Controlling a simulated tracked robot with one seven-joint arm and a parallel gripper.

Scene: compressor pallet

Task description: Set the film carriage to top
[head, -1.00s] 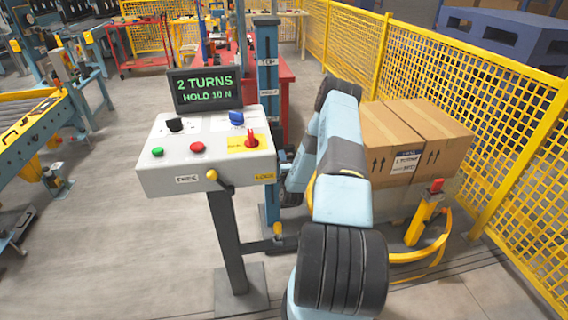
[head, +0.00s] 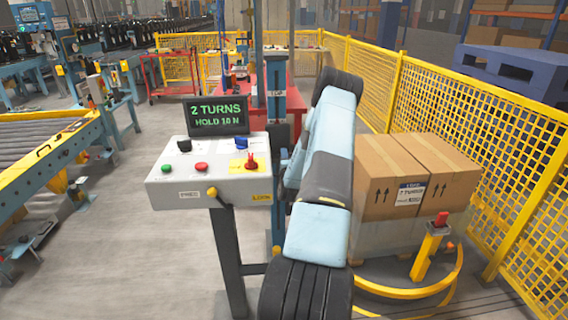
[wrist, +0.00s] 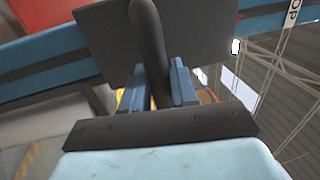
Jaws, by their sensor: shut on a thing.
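In the wrist view my gripper (wrist: 158,72) has its two blue fingers shut around a dark upright handle (wrist: 150,35). The handle stands out from a dark grey plate (wrist: 200,35), which looks like the film carriage. A blue mast (wrist: 45,55) with a dark slot runs behind the plate. A white label ending in "OP" (wrist: 293,12) shows on it at the upper right. In the head view the blue mast (head: 276,72) stands behind the control box, with a small label (head: 276,93). My arm hides the gripper and carriage there.
A grey control box (head: 210,183) with buttons and knobs stands left of my arm. Its display (head: 216,115) reads "2 TURNS HOLD 10 N". Cartons (head: 415,175) on a pallet stand at right, before a yellow mesh fence (head: 480,115). Open floor lies at left.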

